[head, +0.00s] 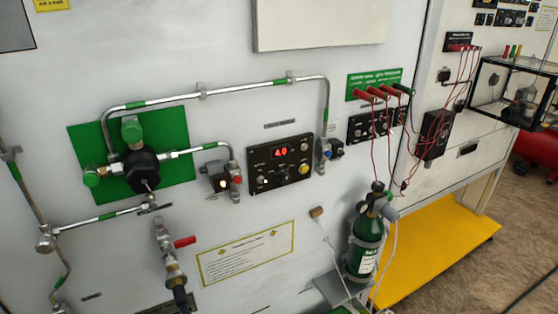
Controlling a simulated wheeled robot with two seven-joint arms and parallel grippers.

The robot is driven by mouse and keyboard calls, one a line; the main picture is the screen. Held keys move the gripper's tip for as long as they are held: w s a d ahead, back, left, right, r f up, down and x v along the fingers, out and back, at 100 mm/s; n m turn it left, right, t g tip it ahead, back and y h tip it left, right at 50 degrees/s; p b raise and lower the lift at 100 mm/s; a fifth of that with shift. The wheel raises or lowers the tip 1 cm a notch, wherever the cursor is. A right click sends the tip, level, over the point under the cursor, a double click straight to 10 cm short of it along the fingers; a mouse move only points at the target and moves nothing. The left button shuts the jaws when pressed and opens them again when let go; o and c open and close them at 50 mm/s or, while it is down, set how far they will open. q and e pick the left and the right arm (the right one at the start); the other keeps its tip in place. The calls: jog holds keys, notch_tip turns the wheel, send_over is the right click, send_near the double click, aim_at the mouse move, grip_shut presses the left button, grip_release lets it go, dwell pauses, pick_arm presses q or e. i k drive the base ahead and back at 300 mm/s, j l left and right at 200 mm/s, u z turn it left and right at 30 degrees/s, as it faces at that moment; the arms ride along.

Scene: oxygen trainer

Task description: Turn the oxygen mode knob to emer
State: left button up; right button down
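Neither of my grippers is in view, and nothing covers the panel.
Metal pipes (225,89) with green bands run above and left of the panel. A black regulator (142,170) and red-handled valve (185,241) protrude at left. A green gas bottle (364,250) stands lower right, near red cables (374,135). The space before the panel looks clear.

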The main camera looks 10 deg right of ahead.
aim_at(282, 176)
jog(key=k+l, duration=0.1)
jog(key=l, duration=0.3)
jog(key=k+l, duration=0.15)
jog(key=l, duration=0.2)
jog(key=k+l+u, duration=0.1)
jog(key=l, duration=0.3)
jog(key=k+l, duration=0.1)
jog(key=l, duration=0.25)
jog(key=k+l, duration=0.15)
jog(key=l, duration=0.2)
